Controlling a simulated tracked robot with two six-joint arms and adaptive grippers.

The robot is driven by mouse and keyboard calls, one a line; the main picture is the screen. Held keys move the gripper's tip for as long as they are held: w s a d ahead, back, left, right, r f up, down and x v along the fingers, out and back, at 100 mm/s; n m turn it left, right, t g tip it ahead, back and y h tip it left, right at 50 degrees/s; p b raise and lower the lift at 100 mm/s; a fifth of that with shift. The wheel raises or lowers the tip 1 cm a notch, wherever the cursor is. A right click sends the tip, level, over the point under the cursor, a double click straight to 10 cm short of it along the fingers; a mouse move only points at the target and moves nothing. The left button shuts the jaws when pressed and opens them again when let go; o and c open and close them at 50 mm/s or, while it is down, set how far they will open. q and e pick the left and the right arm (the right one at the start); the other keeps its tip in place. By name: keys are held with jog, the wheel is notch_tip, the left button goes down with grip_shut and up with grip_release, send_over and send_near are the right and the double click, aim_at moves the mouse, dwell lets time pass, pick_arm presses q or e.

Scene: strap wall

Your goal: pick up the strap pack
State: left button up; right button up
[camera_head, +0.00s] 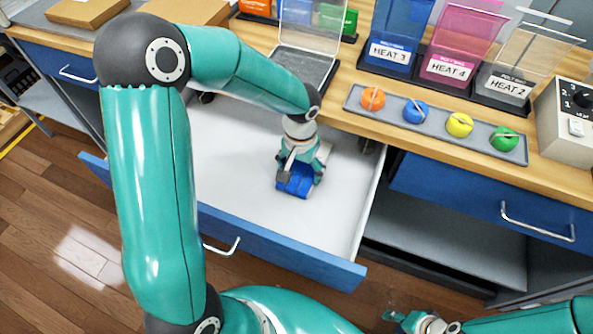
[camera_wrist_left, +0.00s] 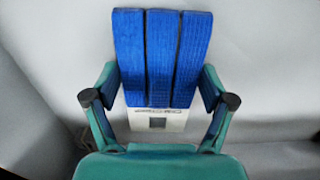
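The strap pack (camera_head: 295,181) is a bundle of blue straps with a white label end, inside the open white drawer (camera_head: 232,135). In the left wrist view, the pack (camera_wrist_left: 160,58) shows three blue strips side by side. My left gripper (camera_head: 301,168) reaches down into the drawer over the pack. Its two teal fingers (camera_wrist_left: 159,80) stand wide apart, one at each long side of the pack. They look close to its edges; contact is not clear. My right gripper (camera_head: 408,319) is low at the bottom edge, away from the drawer; its opening is unclear.
A clear-lidded box (camera_head: 303,72) sits behind the drawer. The drawer walls surround the pack.

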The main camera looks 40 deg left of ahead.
aim_at(299, 171)
pick_arm(q)
jog(key=c, duration=0.4)
jog(key=shift+o, duration=0.2)
jog(key=shift+a+r, duration=0.15)
jog(key=shift+r, duration=0.25)
notch_tip(299, 171, up, 6)
jog(key=shift+r, duration=0.1)
jog(key=s+a, duration=0.4)
jog(key=a, duration=0.5)
jog(key=s+a+b, duration=0.1)
jog(key=s+a, duration=0.3)
jog(key=a, duration=0.5)
jog(key=shift+s, duration=0.2)
